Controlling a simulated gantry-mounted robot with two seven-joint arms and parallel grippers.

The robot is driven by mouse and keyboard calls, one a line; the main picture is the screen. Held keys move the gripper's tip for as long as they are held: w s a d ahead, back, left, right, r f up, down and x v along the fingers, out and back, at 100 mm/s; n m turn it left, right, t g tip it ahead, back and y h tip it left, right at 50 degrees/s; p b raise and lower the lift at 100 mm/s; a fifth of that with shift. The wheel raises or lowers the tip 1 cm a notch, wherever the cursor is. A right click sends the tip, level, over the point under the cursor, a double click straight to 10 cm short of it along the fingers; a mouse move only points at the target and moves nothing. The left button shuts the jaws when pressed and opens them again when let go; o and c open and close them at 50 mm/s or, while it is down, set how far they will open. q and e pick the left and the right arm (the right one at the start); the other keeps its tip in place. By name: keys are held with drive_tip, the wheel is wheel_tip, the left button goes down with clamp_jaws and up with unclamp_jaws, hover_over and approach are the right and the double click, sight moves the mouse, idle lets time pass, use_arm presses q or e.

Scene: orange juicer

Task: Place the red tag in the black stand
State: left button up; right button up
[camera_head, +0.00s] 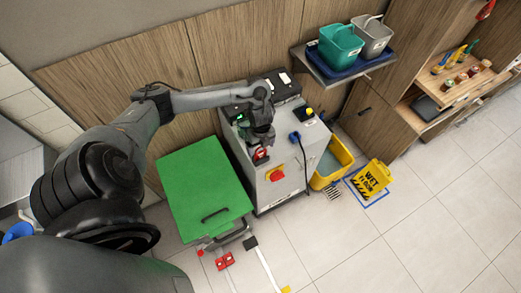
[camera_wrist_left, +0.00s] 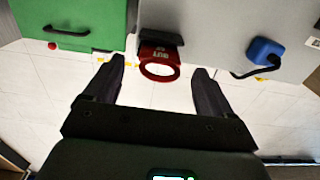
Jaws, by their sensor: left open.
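A red tag (camera_wrist_left: 160,70) with a ring-shaped lower part and pale lettering shows in the left wrist view. Its upper edge meets a black stand (camera_wrist_left: 161,38) on the front of the grey cabinet. I cannot tell how deep it sits in the stand. My left gripper (camera_wrist_left: 160,76) is open, with one finger on each side of the tag and a gap to both. In the head view the left gripper (camera_head: 261,140) is at the cabinet front, with the red tag (camera_head: 261,156) just below it. My right gripper is not in view.
The grey cabinet (camera_head: 285,205) carries a red knob on yellow and a blue plug (camera_head: 295,136) with a cable. A green panel (camera_head: 200,185) stands to its left. Red pieces (camera_head: 224,261) lie on the floor. A yellow bucket (camera_head: 338,160) and wet-floor sign (camera_head: 371,179) stand right.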

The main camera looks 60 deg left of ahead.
use_arm(q)
wheel_tip(320, 180, up, 7)
drive_tip(key=shift+f+p, duration=0.15)
drive_tip(key=shift+p, duration=1.05)
drive_tip(key=w+d+f+n+t+h, duration=0.1)
drive_tip(key=d+t, duration=0.2)
drive_tip(key=d, duration=1)
drive_tip(key=w+d+f+t+h, duration=0.1)
drive_tip(key=w+d+t+h, duration=0.1)
drive_tip(key=d, duration=1)
drive_tip(key=s+d+r+n+t+y, duration=0.1)
drive_tip(key=s+d+r+n+t, duration=0.1)
drive_tip(key=s+d+r+n, duration=0.3)
drive_tip(key=s+a+r+n+g+y, duration=0.1)
drive_tip(key=s+a+n+g, duration=0.2)
drive_tip(key=s+a+n, duration=0.3)
drive_tip(key=s+n, duration=0.3)
drive_tip(key=shift+a+n+y, duration=0.3)
drive_tip(key=shift+n+y, duration=0.1)
